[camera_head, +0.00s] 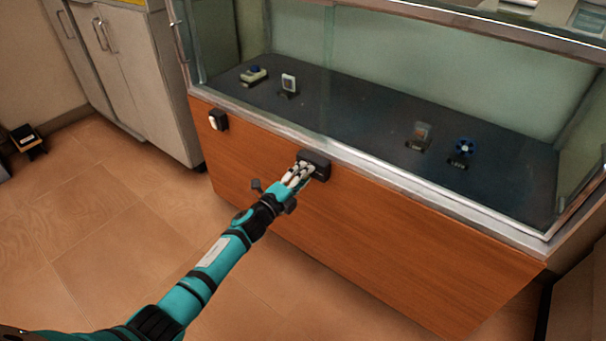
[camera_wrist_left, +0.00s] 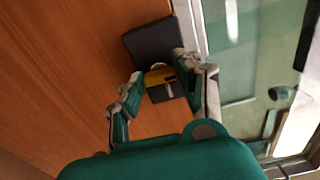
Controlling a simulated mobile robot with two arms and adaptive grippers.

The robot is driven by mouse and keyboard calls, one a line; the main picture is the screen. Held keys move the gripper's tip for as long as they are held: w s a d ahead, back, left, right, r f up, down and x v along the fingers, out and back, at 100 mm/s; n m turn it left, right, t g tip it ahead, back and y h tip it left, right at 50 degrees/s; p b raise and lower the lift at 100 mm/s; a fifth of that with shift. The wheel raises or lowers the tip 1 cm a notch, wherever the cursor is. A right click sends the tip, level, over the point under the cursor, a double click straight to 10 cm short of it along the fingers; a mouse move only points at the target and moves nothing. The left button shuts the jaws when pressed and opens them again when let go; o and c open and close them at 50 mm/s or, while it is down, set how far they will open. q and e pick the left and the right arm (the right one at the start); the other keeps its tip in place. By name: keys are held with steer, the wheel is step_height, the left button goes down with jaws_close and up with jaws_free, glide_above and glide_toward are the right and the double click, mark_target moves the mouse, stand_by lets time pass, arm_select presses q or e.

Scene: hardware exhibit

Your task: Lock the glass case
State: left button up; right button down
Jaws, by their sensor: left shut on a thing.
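The glass case (camera_head: 380,165) has a wooden front and a metal-framed glass top. A black lock box (camera_head: 318,163) sits on the wooden front just under the metal rim; it also shows in the left wrist view (camera_wrist_left: 152,42). My left gripper (camera_head: 299,176) is at the lock box. In the left wrist view its fingers (camera_wrist_left: 160,78) are shut on a small yellow piece (camera_wrist_left: 158,75) in front of the black box. Whether this piece is a key or a knob cannot be told, and the fingers partly hide it. My right gripper is not in view.
A small white and black device (camera_head: 217,120) is on the case front to the left. Several small exhibits stand inside on the dark floor. A grey cabinet (camera_head: 135,75) stands at the left. The tiled floor (camera_head: 110,230) in front is clear.

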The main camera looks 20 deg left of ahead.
arm_select(q)
steer(key=shift+a+n, duration=0.1)
steer(key=shift+n, duration=0.2)
steer(key=o, duration=1.1)
steer(key=shift+o, duration=0.2)
steer(key=v, duration=1.2)
